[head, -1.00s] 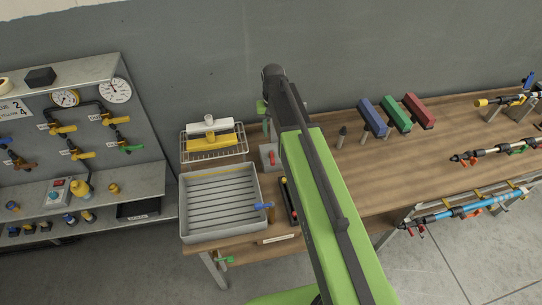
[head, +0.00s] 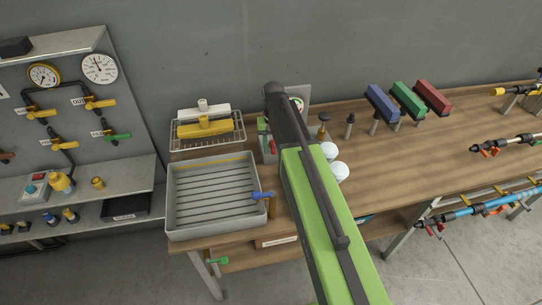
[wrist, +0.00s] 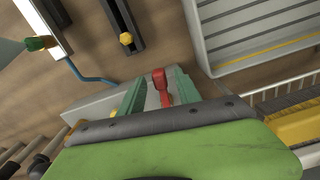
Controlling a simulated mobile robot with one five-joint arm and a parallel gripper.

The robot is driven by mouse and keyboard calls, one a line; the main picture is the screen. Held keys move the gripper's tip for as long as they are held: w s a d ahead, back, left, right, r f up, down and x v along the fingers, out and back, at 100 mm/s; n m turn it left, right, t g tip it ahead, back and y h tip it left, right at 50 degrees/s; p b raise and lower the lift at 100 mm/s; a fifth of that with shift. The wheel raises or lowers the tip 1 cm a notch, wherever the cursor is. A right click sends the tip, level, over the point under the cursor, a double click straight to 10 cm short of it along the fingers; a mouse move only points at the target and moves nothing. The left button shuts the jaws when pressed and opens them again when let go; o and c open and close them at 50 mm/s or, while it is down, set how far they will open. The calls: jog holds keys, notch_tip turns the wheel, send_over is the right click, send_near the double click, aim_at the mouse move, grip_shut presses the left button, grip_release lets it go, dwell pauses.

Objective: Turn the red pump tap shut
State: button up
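The red pump tap (wrist: 160,84) shows in the wrist view as a red lever with a rounded end, over a pale grey pump body (wrist: 92,110). My gripper (wrist: 160,93) has its two green fingers spread, one on each side of the red lever. A gap shows between the lever and the left finger; whether the right finger touches it I cannot tell. In the head view a bit of red (head: 273,146) shows beside my arm at the back of the bench, and my arm hides most of the pump and gripper.
A grey slatted tray (head: 170,205) with a blue tap (head: 262,195) lies left of my arm. Behind it is a wire rack (head: 177,143) with yellow and white pieces. White round items (head: 340,170) stand close to my arm's right. The bench's middle right is clear.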

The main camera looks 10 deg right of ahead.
jog(key=shift+f, duration=0.1)
grip_shut()
dwell(1.3)
